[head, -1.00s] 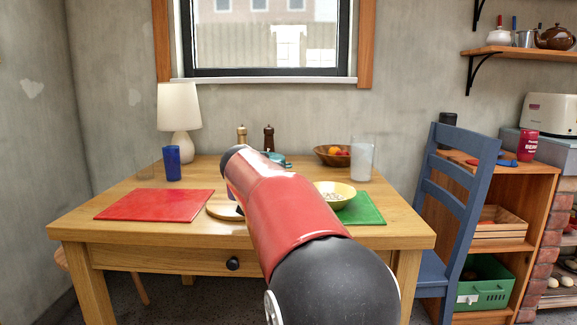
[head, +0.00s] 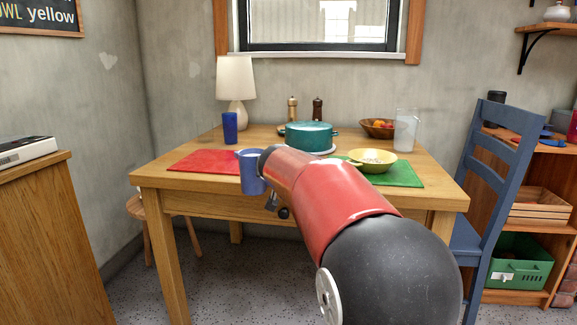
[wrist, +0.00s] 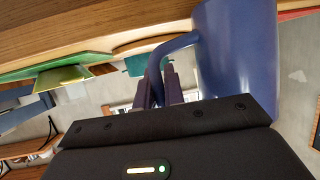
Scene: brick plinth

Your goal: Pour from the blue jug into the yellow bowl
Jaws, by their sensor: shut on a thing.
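The blue jug (head: 252,175) is held upright in front of the table's near edge, left of my arm. Its open top shows something pale inside. In the wrist view the jug (wrist: 240,50) fills the upper right, and my gripper (wrist: 165,82) is shut on its handle. In the head view my gripper is mostly hidden behind my red arm. The yellow bowl (head: 372,164) stands on the green mat at the right of the table, with pale bits in it. The bowl also shows in the wrist view (wrist: 62,77). The jug is apart from the bowl.
On the table (head: 165,180) are a red mat (head: 200,160), a blue cup (head: 230,127), a lamp (head: 236,80), a teal pot (head: 308,135), a glass pitcher (head: 405,130) and a fruit bowl (head: 378,128). A blue chair (head: 500,160) stands at the right. A wooden cabinet (head: 45,240) stands at the left.

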